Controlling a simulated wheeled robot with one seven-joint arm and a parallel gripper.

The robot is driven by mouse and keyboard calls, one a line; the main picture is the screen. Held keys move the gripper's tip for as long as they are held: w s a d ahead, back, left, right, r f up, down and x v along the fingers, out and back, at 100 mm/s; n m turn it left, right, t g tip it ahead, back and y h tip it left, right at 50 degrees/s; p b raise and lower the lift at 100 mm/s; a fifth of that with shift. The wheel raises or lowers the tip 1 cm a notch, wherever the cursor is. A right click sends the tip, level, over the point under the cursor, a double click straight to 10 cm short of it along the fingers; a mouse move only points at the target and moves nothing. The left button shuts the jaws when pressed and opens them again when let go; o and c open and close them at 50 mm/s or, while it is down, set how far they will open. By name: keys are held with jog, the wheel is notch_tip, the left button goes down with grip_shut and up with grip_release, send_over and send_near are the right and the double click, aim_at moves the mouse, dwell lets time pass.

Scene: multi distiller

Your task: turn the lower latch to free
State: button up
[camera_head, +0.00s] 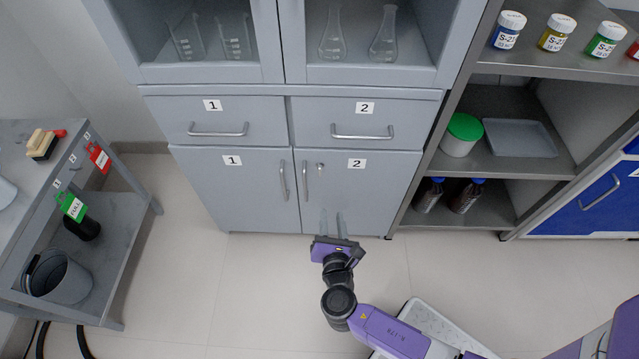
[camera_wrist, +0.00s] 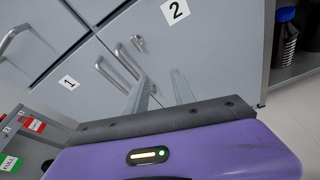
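The lower latch (camera_head: 320,166) is a small metal piece near the top left corner of lower door 2 (camera_head: 352,197) of the grey cabinet. It also shows in the wrist view (camera_wrist: 137,42), above and to the left of my fingertips. Its exact turn is too small to tell. My gripper (camera_head: 332,214) is in front of the bottom part of door 2, below the latch and apart from it. In the wrist view its two thin fingers (camera_wrist: 158,75) stand apart with nothing between them, so it is open and empty.
Vertical handles of lower door 1 (camera_head: 283,181) and door 2 (camera_head: 305,174) stick out near the latch. Drawer 2's handle (camera_head: 362,135) juts out above. An open shelf (camera_head: 492,216) with bottles stands right, a side table (camera_head: 128,230) left. The floor in front is clear.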

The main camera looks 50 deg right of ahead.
aim_at(320, 171)
jog(key=w+d+r+n+h, duration=0.1)
jog(key=w+d, duration=0.1)
jog(key=w, duration=0.1)
jog(key=w+d+r+n+h+b, duration=0.1)
jog(key=w+d, duration=0.1)
jog(key=w, duration=0.2)
jog(key=w+d+r+h+b, duration=0.1)
jog(key=w+d, duration=0.2)
jog(key=shift+w+d+r+n+t, duration=0.1)
jog(key=shift+w+r+n+t, duration=0.1)
jog(key=shift+n+t, duration=0.2)
grip_shut()
